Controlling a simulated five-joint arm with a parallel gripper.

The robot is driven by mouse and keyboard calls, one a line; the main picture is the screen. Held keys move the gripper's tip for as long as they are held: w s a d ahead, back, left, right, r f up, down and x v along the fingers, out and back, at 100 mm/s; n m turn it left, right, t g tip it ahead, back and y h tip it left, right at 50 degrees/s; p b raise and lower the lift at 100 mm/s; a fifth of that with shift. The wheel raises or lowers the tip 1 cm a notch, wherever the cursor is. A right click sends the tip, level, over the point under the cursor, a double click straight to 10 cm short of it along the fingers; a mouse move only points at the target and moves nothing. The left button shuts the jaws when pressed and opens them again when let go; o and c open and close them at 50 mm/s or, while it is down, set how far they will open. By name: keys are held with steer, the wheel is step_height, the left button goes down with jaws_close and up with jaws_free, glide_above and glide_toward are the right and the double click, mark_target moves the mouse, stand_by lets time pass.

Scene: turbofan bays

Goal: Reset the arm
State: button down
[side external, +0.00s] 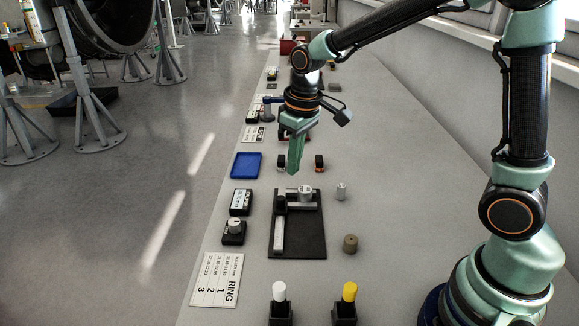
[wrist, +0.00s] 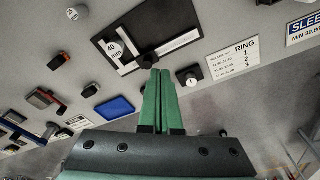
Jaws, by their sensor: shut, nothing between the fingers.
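My gripper (side external: 294,156) hangs from my arm above the bench, fingers pointing down, behind the black measuring fixture. In the wrist view my gripper (wrist: 163,75) shows two green fingers side by side, closed together with nothing between them. The black fixture plate (side external: 312,240) lies on the bench with a grey rail and a round silver piece (side external: 305,191) at its far end. In the wrist view a round white face marked 40 mm (wrist: 113,49) sits on the plate. My gripper looks apart from all of these.
A blue tray (side external: 246,165) lies at the left bench edge. A black display box (side external: 241,201), a knob box (side external: 234,231) and a RING card (side external: 217,280) line that edge. Silver (side external: 341,191) and brown (side external: 350,243) cylinders stand right. White (side external: 279,291) and yellow (side external: 349,291) buttons are in front.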

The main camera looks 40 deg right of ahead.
steer(key=s+d+r+m+t, duration=0.1)
steer(key=s+r+t, duration=0.1)
steer(key=s+r, duration=0.2)
steer(key=s+d+r+m+t, duration=0.1)
steer(key=s+d+r+t, duration=0.1)
steer(key=s, duration=0.6)
steer(key=shift+s+d+r, duration=0.2)
steer(key=shift+d+r, duration=0.05)
steer(key=shift+r, duration=0.65)
